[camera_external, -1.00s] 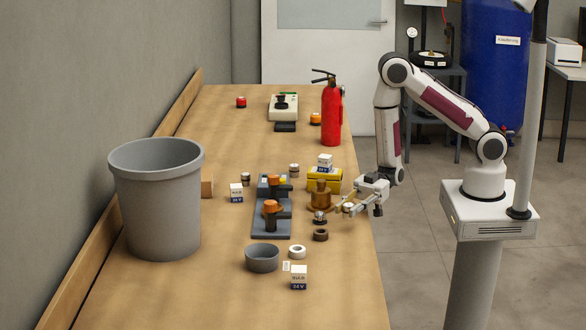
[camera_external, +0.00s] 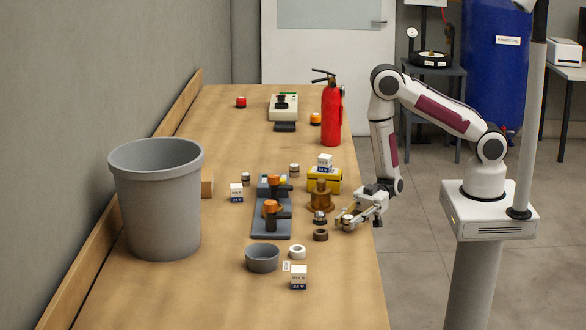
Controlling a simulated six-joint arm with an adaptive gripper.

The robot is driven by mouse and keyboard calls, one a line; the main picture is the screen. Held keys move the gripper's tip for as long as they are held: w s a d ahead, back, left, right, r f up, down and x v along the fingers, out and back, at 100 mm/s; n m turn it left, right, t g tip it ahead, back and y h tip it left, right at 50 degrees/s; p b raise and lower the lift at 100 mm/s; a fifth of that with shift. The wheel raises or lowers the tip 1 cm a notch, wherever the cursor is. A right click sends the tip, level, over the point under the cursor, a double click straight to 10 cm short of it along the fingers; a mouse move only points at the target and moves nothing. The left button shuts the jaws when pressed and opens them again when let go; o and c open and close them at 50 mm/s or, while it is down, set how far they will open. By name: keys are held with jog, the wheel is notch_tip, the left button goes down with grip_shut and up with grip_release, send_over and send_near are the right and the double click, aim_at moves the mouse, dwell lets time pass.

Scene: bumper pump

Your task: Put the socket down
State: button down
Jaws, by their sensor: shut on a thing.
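My gripper (camera_external: 349,219) is at the right edge of the wooden table, low over its top, with its fingers pointing left. It is shut on a small brass-coloured piece, which I take to be the socket (camera_external: 347,223). The fingers partly hide it, and it is too small to make out details. I cannot tell whether it touches the table.
Left of my gripper are a small metallic part (camera_external: 320,217), a brown ring (camera_external: 320,235) and a brass spool-like part (camera_external: 320,198). A grey fixture (camera_external: 270,225), grey bowl (camera_external: 262,259) and white ring (camera_external: 297,252) lie further left. The front right of the table is clear.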

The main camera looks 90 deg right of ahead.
jog(key=shift+f, duration=0.2)
jog(key=c, duration=1.7)
grip_release()
jog(key=shift+s+d, duration=0.1)
jog(key=shift+d, duration=0.05)
jog(key=shift+v, duration=3)
jog(key=shift+s+d+r, duration=0.1)
jog(key=shift+s+d, duration=0.2)
jog(key=shift+d, duration=0.35)
jog(key=shift+o, duration=0.4)
